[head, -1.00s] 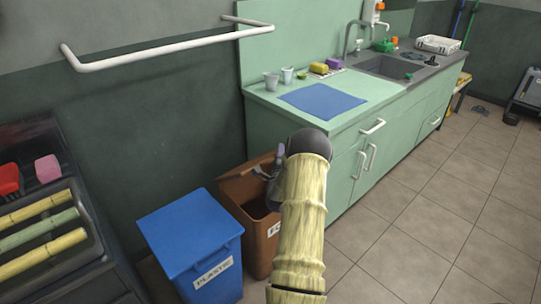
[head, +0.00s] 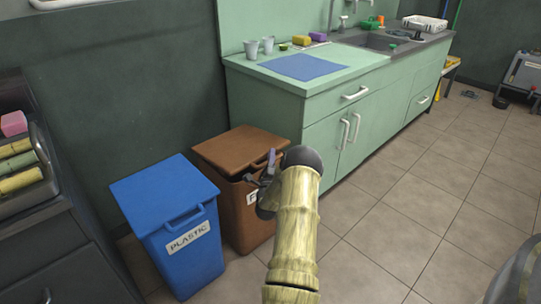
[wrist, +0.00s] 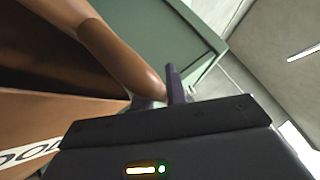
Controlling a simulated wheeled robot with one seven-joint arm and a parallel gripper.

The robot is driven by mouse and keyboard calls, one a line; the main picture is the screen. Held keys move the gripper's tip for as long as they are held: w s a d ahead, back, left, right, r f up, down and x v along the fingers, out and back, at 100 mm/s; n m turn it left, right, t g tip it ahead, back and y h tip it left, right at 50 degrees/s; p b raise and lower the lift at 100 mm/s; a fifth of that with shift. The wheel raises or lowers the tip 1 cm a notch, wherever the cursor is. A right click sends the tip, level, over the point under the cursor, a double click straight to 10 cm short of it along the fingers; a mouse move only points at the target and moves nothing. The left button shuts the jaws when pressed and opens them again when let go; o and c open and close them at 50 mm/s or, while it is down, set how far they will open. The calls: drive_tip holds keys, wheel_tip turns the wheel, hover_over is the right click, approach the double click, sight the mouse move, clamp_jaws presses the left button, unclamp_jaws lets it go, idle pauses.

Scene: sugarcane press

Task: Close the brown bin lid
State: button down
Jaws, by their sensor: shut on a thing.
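The brown bin (head: 245,218) stands right of the blue bin, against the green cabinet. Its brown lid (head: 238,147) lies nearly flat over the top, and I cannot tell whether it is fully seated. My gripper (head: 268,168) is at the lid's front edge, shut on the lid's handle, which my arm partly hides. In the wrist view, the brown handle (wrist: 135,70) runs down to the purple fingertips of my gripper (wrist: 160,97). Part of the bin's white label (wrist: 28,157) shows at lower left there.
The blue plastic bin (head: 181,242) stands close on the left with its lid shut. The green cabinet (head: 330,135) with a sink rises behind and to the right. The tiled floor (head: 400,235) at right is clear.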

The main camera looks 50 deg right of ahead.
wheel_tip(320, 180, down, 6)
drive_tip(key=s+b, duration=0.1)
drive_tip(key=shift+b, duration=0.3)
drive_tip(key=shift+s+f, duration=0.1)
drive_tip(key=shift+f, duration=0.05)
drive_tip(key=c, duration=1.7)
unclamp_jaws()
drive_tip(key=shift+s+a, duration=0.1)
drive_tip(key=r+p+v, duration=0.1)
drive_tip(key=p+v, duration=0.1)
drive_tip(key=v, duration=1.4)
drive_tip(key=shift+a, duration=0.5)
drive_tip(key=shift+r, duration=0.15)
drive_tip(key=shift+s, duration=0.2)
